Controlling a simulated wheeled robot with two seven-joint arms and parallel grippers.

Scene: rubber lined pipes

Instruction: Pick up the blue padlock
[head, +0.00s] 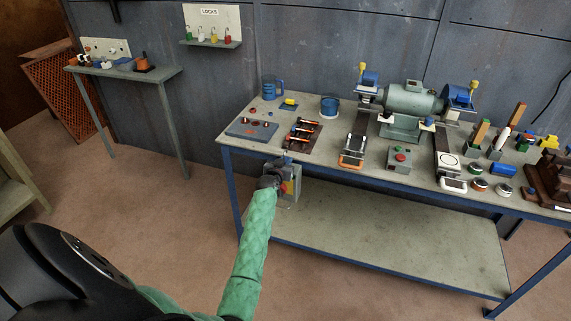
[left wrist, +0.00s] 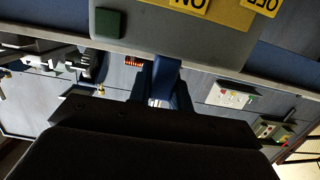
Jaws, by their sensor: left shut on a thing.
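My left gripper (head: 274,181) is at the front of a grey switch box (head: 294,184) under the table's left end. In the left wrist view the box (left wrist: 190,35) fills the top, with yellow ON and OFF labels upside down. A blue block (left wrist: 166,76), which looks like the blue padlock, sits at the jaws, close below the box edge. I cannot tell whether the block touches the box. My right gripper is not in view.
The workbench (head: 360,183) above carries a bench grinder (head: 410,98) and several tools. Its lower shelf (head: 400,250) is bare. A wall rack (head: 212,42) holds several padlocks, none clearly blue. A small side table (head: 165,74) stands at the left. The floor between is clear.

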